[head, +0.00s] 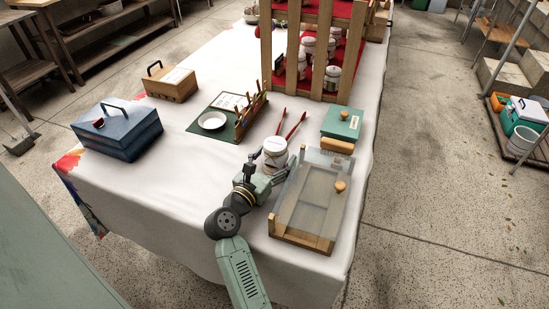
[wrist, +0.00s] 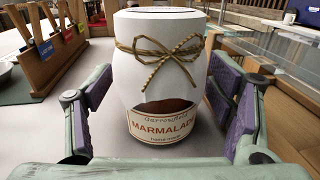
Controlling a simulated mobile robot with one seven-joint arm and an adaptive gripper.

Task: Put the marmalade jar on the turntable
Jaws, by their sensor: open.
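The marmalade jar (head: 274,147) is white and stands upright on the white tablecloth, near the middle of the table. In the wrist view the jar (wrist: 161,70) has a twine bow and a label reading "MARMALADE". My gripper (head: 275,163) is open around the jar, with one finger on each side. In the wrist view my gripper (wrist: 158,105) shows gaps between its purple pads and the jar, so it holds nothing. I cannot make out a turntable in either view.
A glass-topped wooden case (head: 310,205) stands close on the right, with a green box (head: 342,123) behind it. A wooden rack (head: 324,50) with jars rises at the back. A green mat (head: 206,127) and blue box (head: 117,132) lie left. The front-left cloth is clear.

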